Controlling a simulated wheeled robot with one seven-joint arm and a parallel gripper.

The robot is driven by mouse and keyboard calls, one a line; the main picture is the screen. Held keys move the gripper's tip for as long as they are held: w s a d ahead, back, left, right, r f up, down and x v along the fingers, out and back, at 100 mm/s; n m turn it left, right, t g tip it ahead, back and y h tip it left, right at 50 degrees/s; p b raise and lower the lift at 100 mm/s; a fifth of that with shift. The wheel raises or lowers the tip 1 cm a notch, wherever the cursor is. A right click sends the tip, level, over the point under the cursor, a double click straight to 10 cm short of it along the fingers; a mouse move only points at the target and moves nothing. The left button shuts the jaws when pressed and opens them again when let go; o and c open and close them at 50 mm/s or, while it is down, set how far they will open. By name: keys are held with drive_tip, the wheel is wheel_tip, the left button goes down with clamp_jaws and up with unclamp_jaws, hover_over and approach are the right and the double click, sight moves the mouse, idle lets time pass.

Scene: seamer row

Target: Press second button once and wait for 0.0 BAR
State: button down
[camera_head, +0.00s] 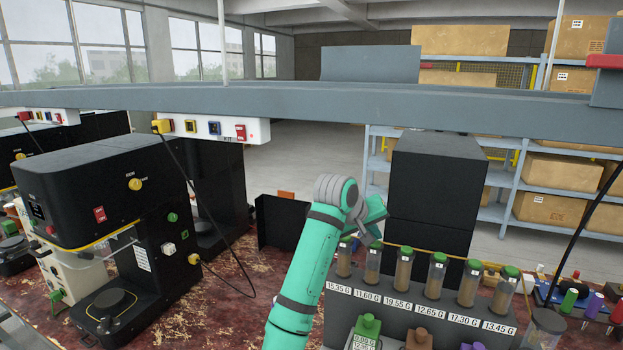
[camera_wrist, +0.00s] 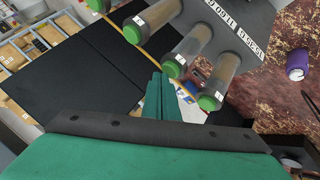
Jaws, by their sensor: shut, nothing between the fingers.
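A black seamer machine (camera_head: 70,185) stands at the left in the head view. Its side column carries a green button (camera_head: 172,217), a white button (camera_head: 168,249) and a yellow button (camera_head: 194,259). A red switch (camera_head: 99,214) and a yellow knob (camera_head: 134,184) sit on its upper housing. A small dark display (camera_head: 36,208) is on its front; no reading is legible. I cannot tell which button is the second. My gripper (camera_head: 374,232) is shut and empty, right of the machine and well apart from it. Its green fingers (camera_wrist: 160,98) show closed in the wrist view.
A grey rack (camera_head: 400,312) of capped sample tubes stands close to my gripper, with weight labels; the tubes (camera_wrist: 182,52) also show in the wrist view. A black box (camera_head: 437,180) stands behind it. A grey overhead beam (camera_head: 330,104) crosses above. A black cable hangs beside the machine.

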sight(373, 245)
drive_tip(key=shift+r, duration=0.25)
drive_tip(key=shift+w+r, duration=0.1)
drive_tip(key=shift+r, duration=2.9)
